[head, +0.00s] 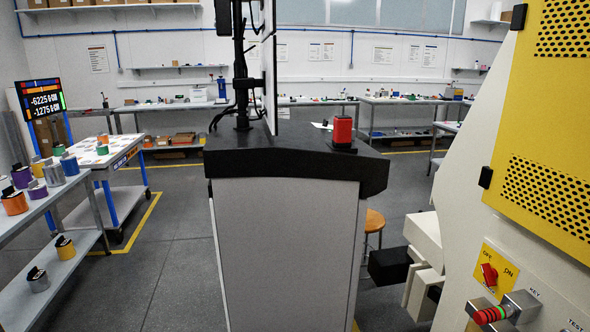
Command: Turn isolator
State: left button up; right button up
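The isolator is a red rotary knob (489,274) on a yellow plate (494,262) at the lower right of the head view. The plate is marked OFF at its upper left and ON at its right. The knob's grip looks roughly upright, leaning toward the OFF side, but it is small and its exact angle is hard to tell. The plate sits on the sloping cream side of a machine (470,190). I see neither of my grippers in the head view.
Below the isolator, a grey metal block (518,306) with a red and green cylinder juts out near a KEY label. White and black boxes stick out left of the machine. A black-topped cabinet (285,250) stands centre. Open floor (170,250) lies to its left.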

aim_at(490, 274)
jog(key=z, duration=1.45)
